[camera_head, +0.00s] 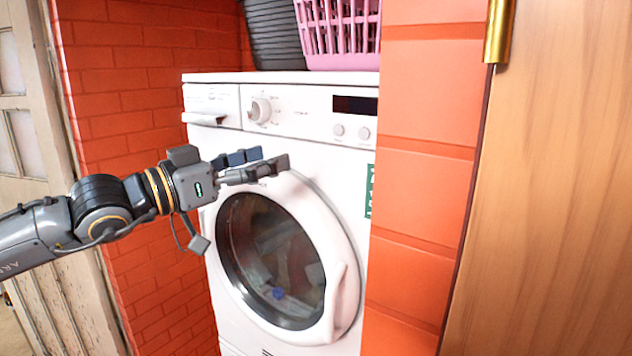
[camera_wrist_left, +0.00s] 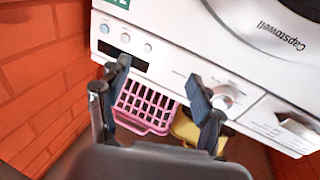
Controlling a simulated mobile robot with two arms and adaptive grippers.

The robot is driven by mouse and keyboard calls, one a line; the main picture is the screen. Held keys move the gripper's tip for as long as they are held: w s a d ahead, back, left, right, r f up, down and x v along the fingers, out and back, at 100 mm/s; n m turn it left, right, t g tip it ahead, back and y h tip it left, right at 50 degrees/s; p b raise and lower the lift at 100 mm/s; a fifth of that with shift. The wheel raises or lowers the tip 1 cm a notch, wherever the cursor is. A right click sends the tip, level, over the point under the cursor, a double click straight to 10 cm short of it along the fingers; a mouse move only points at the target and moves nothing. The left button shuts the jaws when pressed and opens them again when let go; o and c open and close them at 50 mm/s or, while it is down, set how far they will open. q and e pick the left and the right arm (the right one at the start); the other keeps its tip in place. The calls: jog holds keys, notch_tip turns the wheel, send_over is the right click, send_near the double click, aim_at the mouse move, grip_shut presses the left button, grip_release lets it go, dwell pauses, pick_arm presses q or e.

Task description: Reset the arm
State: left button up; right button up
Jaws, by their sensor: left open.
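My left gripper (camera_head: 262,165) reaches in from the left in the head view, in front of the upper part of a white washing machine (camera_head: 310,118). Its fingers are apart with nothing between them. In the left wrist view the open left gripper (camera_wrist_left: 158,98) also shows, with the machine's panel beyond it. The washer's round door (camera_head: 345,225) looks closed, and some items show dimly behind its glass. My right gripper is not in either view.
A pink basket (camera_head: 340,38) and a dark grey container (camera_head: 273,35) stand on the washer. Orange brick walls flank it closely. A wooden door or panel (camera_head: 550,200) stands at the right, and a weathered pale door (camera_head: 22,130) at the left.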

pick_arm(q)
jog(key=s+d+f+n+g+h, duration=0.25)
jog(key=s+d+n+h, duration=0.35)
jog(key=d+n, duration=0.35)
jog(key=a+f+m+t+y, duration=0.2)
jog(key=a+f+m+y, duration=0.4)
jog(key=f, duration=0.3)
jog(key=a+f+m+t+y, duration=0.2)
jog(key=a+f+m+y, duration=0.3)
jog(key=f+y, duration=0.45)
jog(key=a+f+m+t+y, duration=0.3)
jog(key=a+f+m+y, duration=0.3)
jog(key=f, duration=0.4)
jog(key=s+a+f+n+g, duration=0.3)
jog(key=s+f+n+g, duration=1.1)
jog(key=s+f, duration=1.05)
notch_tip(320, 180, down, 32)
jog(key=s+r+b, duration=0.1)
jog(key=s+b, duration=0.2)
jog(key=b, duration=0.5)
jog(key=s+a+f+g+b, duration=0.1)
jog(key=s+f+b, duration=0.2)
jog(key=s+f, duration=0.5)
jog(key=s+a+f+g+b, duration=0.1)
jog(key=s+f+b, duration=0.2)
jog(key=s+f, duration=0.6)
notch_tip(320, 180, down, 7)
jog(key=shift+a+f+n+h, duration=0.2)
jog(key=shift+a+n+h, duration=0.1)
jog(key=shift+n+h, duration=0.05)
